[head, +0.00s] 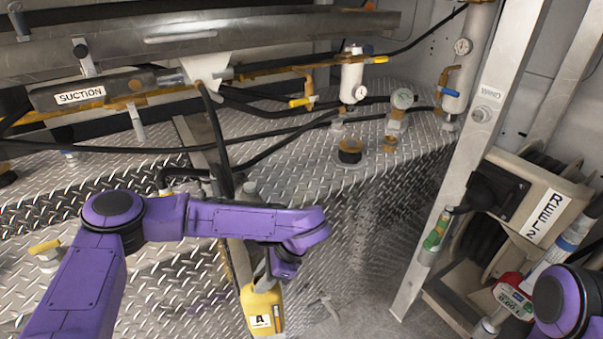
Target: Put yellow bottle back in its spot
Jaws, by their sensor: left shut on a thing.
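The yellow bottle (260,308) is at the lower middle, with a white label marked "A" on its front. It hangs roughly upright below the purple wrist of my left arm. My left gripper (264,275) is shut on the upper part of the bottle; the wrist hides part of the grip. Whether the bottle's base touches anything cannot be told. My right gripper is out of view; only a purple link of my right arm shows at the lower right corner.
A diamond-plate deck (310,175) carries gauges, valves and black hoses. A metal post (440,190) stands right of the bottle. Beyond it are the "REEL 2" unit (543,215) and a red-and-white container (512,297). A "SUCTION" pipe (80,96) runs at upper left.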

